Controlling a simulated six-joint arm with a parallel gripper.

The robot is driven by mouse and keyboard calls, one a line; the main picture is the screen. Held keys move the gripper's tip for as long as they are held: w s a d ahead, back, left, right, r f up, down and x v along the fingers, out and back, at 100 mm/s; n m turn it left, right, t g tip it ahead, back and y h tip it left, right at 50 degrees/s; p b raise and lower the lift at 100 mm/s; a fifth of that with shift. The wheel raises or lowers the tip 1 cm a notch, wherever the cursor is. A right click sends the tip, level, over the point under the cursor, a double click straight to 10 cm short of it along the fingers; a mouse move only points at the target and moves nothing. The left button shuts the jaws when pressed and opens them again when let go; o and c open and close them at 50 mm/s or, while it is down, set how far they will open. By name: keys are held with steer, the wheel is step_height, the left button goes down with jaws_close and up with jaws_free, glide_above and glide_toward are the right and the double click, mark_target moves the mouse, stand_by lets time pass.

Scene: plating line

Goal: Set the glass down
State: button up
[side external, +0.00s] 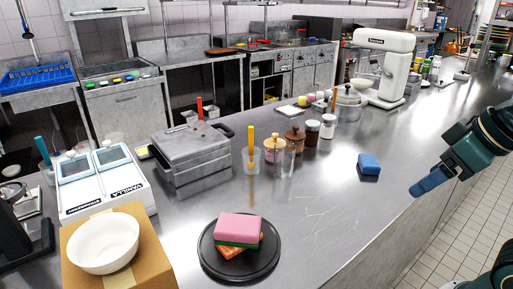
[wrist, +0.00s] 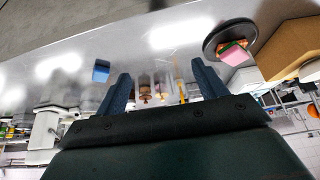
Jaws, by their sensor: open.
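A clear glass (side external: 285,163) stands upright on the metal counter (side external: 325,215), in front of a brown-lidded jar. A second clear glass (side external: 252,165) to its left holds an orange-handled tool. My gripper (side external: 418,190) is at the right, past the counter's front edge, well apart from both glasses. The wrist view shows its two blue fingers spread with nothing held between them (wrist: 163,87). The glasses and jars appear small and far off beyond the fingers there; I cannot tell them apart clearly.
A blue sponge (side external: 369,167) lies between my gripper and the jars (side external: 327,127). A black plate (side external: 266,262) holds a stacked pink-and-green sponge (side external: 239,228) and a brown item. A box with a white bowl (side external: 103,245) stands front left.

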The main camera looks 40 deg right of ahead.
step_height(320, 180, up, 5)
steer(key=t, duration=1.1)
glide_above(292, 154)
steer(key=s, duration=0.2)
step_height(292, 154, down, 20)
steer(key=shift+s+d+r, duration=0.1)
steer(key=shift+s+r, duration=0.05)
steer(key=shift+w, duration=0.8)
steer(key=shift+w+f, duration=0.2)
